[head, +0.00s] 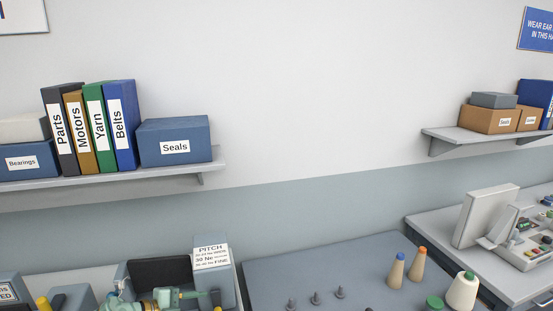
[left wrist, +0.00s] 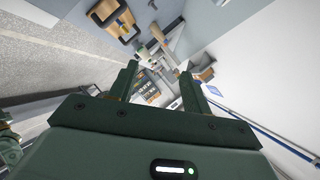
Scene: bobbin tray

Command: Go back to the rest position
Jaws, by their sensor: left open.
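My left gripper (left wrist: 160,70) shows in the left wrist view, with its two dark green fingers apart and nothing between them. It points out over the room, away from any near object. I cannot make out my left gripper with certainty in the head view. My right gripper is in neither view.
Left, a shelf (head: 130,180) holds binders (head: 94,127) and a Seals box (head: 175,142). A right shelf (head: 470,138) holds boxes.

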